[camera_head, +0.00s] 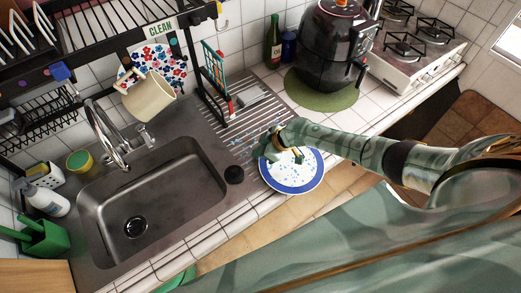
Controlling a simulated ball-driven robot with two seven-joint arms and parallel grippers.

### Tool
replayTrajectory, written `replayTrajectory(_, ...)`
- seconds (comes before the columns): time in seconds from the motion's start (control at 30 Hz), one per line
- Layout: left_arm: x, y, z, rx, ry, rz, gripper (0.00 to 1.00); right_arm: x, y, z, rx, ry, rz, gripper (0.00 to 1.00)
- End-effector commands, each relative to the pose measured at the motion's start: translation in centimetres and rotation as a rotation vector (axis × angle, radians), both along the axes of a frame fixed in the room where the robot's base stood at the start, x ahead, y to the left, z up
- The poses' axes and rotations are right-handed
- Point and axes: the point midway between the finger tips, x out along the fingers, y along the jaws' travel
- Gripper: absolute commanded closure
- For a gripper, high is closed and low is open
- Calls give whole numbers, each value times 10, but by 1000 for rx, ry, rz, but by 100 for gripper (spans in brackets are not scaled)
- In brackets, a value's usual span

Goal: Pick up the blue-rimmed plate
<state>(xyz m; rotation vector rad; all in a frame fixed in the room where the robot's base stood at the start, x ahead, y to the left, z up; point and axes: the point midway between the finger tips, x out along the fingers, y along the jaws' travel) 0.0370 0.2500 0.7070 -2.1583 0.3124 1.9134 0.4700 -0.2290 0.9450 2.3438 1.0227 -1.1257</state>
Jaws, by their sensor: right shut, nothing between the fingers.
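The blue-rimmed plate (297,176) is white with a broad blue band and small blue specks in its middle. It shows at the front edge of the counter, right of the sink, and seems to reach past that edge. My right gripper (268,150) is over the plate's upper left rim, with its arm coming in from the right. Its fingers are shut and hold nothing. Whether they touch the plate cannot be told. The gripper hides part of the rim. My left gripper is not in view.
The steel sink (205,207) and tap (104,135) are to the left. A black air fryer (331,45) stands on a green mat (300,93) behind, beside the stove (410,60). A cream mug (150,98) hangs below the rack. The ribbed drainboard (262,108) is mostly clear.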

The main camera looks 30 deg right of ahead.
Motion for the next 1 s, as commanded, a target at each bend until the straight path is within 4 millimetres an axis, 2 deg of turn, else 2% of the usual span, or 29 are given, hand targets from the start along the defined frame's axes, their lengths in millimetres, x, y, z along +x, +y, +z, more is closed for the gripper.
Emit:
replayTrajectory(0.43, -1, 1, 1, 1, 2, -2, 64, -5, -5, 0, 0, 0, 1, 100)
replayTrajectory(0.7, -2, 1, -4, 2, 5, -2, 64, -26, -28, -1, -2, 1, 1, 100)
replayTrajectory(1.0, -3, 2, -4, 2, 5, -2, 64, -26, -28, 0, 0, 0, 1, 100)
